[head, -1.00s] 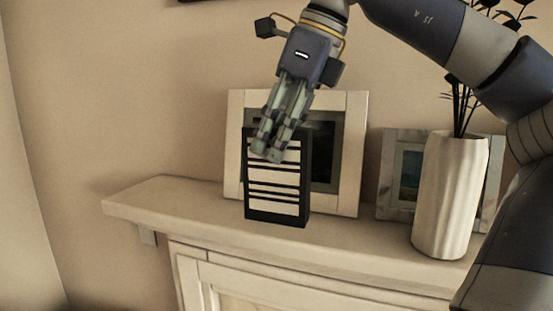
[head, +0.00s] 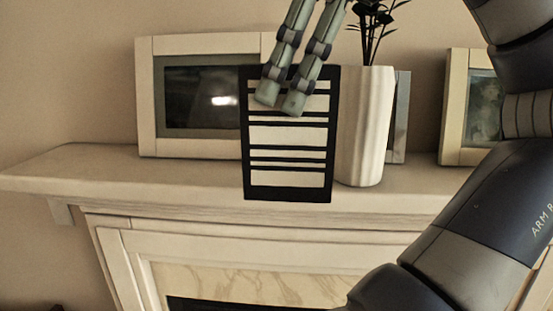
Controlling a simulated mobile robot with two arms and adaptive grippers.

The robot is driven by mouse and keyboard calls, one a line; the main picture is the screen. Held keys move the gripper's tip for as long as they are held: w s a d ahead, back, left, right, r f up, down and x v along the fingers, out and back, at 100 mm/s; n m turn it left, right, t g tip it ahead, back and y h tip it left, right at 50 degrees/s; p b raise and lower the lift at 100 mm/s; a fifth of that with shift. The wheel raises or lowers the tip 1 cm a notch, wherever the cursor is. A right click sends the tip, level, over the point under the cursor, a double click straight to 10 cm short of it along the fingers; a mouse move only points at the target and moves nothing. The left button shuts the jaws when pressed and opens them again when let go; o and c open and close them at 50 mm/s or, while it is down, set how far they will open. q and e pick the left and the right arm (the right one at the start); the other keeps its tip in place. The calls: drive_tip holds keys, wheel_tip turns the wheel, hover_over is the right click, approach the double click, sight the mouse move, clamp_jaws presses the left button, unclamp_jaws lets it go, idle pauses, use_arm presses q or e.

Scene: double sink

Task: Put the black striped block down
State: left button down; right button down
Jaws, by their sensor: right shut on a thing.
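The black striped block (head: 290,160) is upright, a black slab with pale horizontal bands across its face. My right gripper (head: 281,101) comes down from the top and is shut on its upper part, with the fingers covering some of the top bands. The block's lower end overlaps the front edge of the white mantel shelf (head: 90,172). I cannot tell whether it touches the shelf or hangs in front of it. My left gripper is not in view.
A framed picture (head: 150,100) stands behind the block to the left. A white fluted vase (head: 366,130) with dark stems is close on its right. Another frame (head: 454,105) stands further right. The shelf's left end is clear. A fireplace opening (head: 240,304) is below.

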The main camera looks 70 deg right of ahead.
drive_tip(key=w+d+f+p, duration=0.2)
drive_tip(key=w+d, duration=0.1)
drive_tip(key=d, duration=0.4)
drive_tip(key=w+d+f+p, duration=0.2)
drive_tip(key=w+d+f, duration=0.1)
drive_tip(key=d, duration=0.4)
drive_tip(key=shift+w, duration=0.35)
drive_tip(key=shift+a, duration=0.1)
drive_tip(key=shift+f, duration=0.15)
drive_tip(key=c, duration=1.2)
unclamp_jaws()
